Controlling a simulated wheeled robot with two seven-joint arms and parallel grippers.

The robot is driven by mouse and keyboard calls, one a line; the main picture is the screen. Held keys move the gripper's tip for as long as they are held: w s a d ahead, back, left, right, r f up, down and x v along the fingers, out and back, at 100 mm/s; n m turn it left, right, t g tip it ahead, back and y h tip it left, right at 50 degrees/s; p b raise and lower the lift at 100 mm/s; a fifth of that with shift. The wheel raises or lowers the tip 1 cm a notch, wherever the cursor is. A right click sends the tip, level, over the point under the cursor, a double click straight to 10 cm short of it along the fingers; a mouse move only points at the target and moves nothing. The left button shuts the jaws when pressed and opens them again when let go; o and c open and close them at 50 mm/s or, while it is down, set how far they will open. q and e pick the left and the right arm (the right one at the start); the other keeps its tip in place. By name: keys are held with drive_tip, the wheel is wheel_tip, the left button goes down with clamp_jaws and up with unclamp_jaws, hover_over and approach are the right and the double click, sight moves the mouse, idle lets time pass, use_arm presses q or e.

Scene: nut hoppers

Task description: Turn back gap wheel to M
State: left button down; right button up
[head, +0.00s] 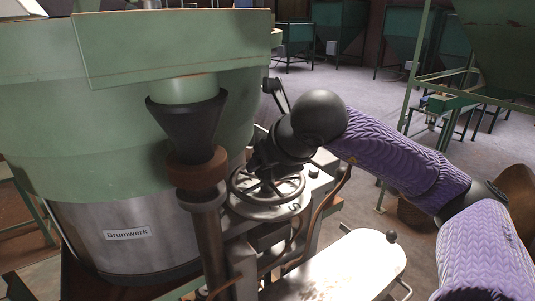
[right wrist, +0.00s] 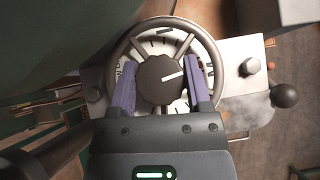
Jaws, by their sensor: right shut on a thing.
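The gap wheel (head: 262,204) is a grey metal handwheel lying roughly flat on the machine beside the large green hopper. My right gripper (head: 265,168) reaches down onto it from above. In the right wrist view the wheel's rim (right wrist: 166,22) surrounds a pale dial with dark marks and letters. The dark round knob (right wrist: 158,80) at its centre sits between the purple fingers of my right gripper (right wrist: 160,76), which is shut on it. A white pointer line on the knob points right and slightly up. The fingers hide parts of the dial, and the letters are hard to read. My left gripper is out of view.
The green hopper (head: 120,110) with a steel base labelled Brumwerk fills the left. A dark funnel and pipe (head: 186,125) stand just left of the wheel. A ball-ended lever (right wrist: 285,96) lies right of it. A pale metal chute (head: 345,268) is at front right.

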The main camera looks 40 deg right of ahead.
drive_tip(key=shift+m+h+p, duration=0.3)
drive_tip(key=shift+m+h, duration=0.3)
drive_tip(key=shift+m, duration=0.2)
drive_tip(key=o, duration=1.3)
